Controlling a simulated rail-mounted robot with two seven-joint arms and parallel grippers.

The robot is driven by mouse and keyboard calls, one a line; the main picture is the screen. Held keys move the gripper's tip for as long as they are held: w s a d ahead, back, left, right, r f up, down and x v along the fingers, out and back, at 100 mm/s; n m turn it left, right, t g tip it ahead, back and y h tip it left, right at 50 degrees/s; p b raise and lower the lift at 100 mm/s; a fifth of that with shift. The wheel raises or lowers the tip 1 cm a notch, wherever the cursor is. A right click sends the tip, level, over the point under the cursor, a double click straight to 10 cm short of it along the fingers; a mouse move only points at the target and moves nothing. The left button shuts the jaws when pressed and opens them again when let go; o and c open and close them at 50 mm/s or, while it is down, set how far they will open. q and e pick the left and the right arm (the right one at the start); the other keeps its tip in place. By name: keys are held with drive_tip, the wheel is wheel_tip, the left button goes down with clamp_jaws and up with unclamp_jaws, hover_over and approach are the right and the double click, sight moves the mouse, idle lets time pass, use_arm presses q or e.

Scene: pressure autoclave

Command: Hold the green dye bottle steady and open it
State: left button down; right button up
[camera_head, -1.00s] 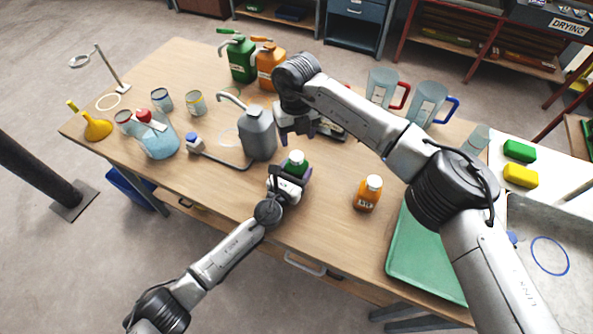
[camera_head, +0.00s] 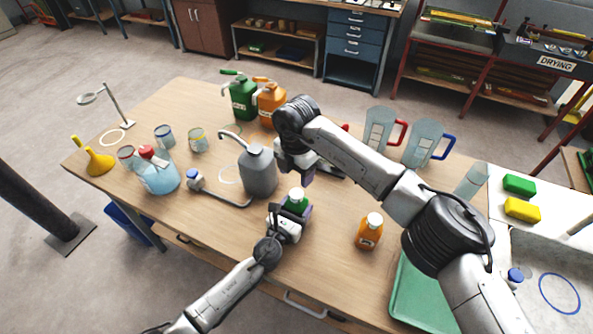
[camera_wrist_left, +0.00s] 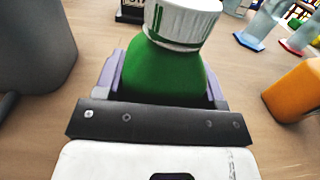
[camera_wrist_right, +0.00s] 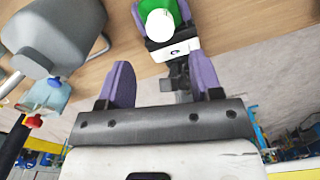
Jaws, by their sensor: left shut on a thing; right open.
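The green dye bottle (camera_head: 297,201) stands on the wooden table with its white ribbed cap (camera_wrist_left: 183,22) on. My left gripper (camera_head: 291,212) is shut around the bottle's body; in the left wrist view its purple fingers sit on both sides of the green body (camera_wrist_left: 165,78). My right gripper (camera_head: 298,170) is open and empty, above and behind the bottle. In the right wrist view its two purple fingers (camera_wrist_right: 161,85) are spread apart, and the white cap (camera_wrist_right: 160,25) shows beyond them, clear of the fingers.
A grey jug (camera_head: 259,172) stands close left of the bottle. An orange bottle (camera_head: 369,232) with a white cap stands to the right, near a green tray (camera_head: 420,295). Green (camera_head: 243,98) and orange (camera_head: 270,101) jugs stand at the back. Pitchers stand behind my right arm.

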sight(296, 193)
drive_tip(key=shift+m, duration=0.6)
drive_tip(key=shift+f, duration=4)
drive_tip(key=shift+c, duration=0.3)
